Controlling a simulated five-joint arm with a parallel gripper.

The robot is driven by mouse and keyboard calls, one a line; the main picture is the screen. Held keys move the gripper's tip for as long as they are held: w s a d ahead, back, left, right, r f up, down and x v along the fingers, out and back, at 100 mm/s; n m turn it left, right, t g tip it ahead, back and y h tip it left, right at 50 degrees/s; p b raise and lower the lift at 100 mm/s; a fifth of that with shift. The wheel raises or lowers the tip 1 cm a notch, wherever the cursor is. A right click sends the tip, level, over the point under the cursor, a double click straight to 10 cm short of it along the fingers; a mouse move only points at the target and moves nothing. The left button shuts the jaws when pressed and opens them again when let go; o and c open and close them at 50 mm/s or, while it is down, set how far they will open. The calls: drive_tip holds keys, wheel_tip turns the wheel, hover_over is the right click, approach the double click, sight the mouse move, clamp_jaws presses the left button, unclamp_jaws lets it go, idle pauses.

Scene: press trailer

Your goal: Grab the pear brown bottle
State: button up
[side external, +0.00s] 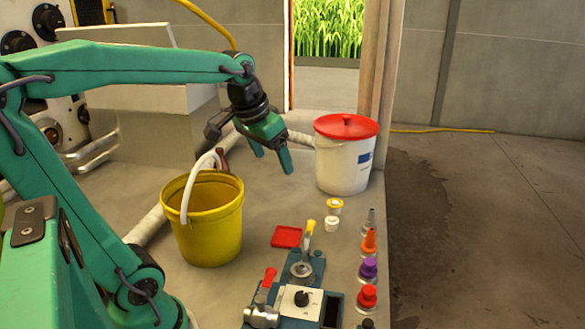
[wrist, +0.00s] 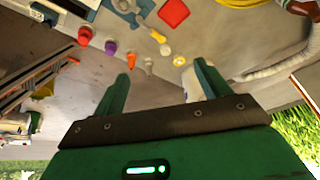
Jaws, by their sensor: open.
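A brown object, likely the brown bottle (side external: 223,159), shows just behind the rim and white handle of the yellow bucket (side external: 208,239) in the side external view. The bucket hides its lower part. A brown rounded body (wrist: 302,6) with a whitish end, likely the same bottle, is cut off at the top right corner of the wrist view. My gripper (side external: 272,163) is open and empty, in the air to the right of the bottle and pointing down. Both its fingers (wrist: 163,74) show in the wrist view with nothing held between them.
A white bucket with a red lid (side external: 345,165) stands right of my gripper. A press device (side external: 300,297), a red square tray (side external: 287,237), small jars (side external: 333,215) and a row of coloured nozzles (side external: 369,268) lie in front. A pale pipe (side external: 147,225) runs behind the yellow bucket.

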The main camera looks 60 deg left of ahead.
drive_tip(key=w+a+n+g, duration=0.1)
drive_tip(key=w+a, duration=0.2)
drive_tip(key=a, duration=0.2)
drive_tip(key=w+a+n, duration=0.1)
drive_tip(key=w+a, duration=0.2)
drive_tip(key=a, duration=0.3)
drive_tip(key=n+g, duration=0.3)
approach(218, 149)
drive_tip(key=f, duration=0.5)
drive_tip(key=shift+w+f, duration=0.25)
drive_tip(key=shift+f, duration=0.15)
drive_tip(key=shift+s+a+f, duration=0.2)
drive_tip(key=shift+a+f, duration=0.05)
drive_tip(key=shift+a, duration=0.1)
drive_tip(key=shift+f, duration=1.35)
drive_tip(key=shift+f, duration=0.1)
drive_tip(key=shift+w+a+f, duration=0.1)
drive_tip(key=shift+f, duration=1.15)
drive_tip(key=shift+w+a+f, duration=0.1)
drive_tip(key=shift+f, duration=1.1)
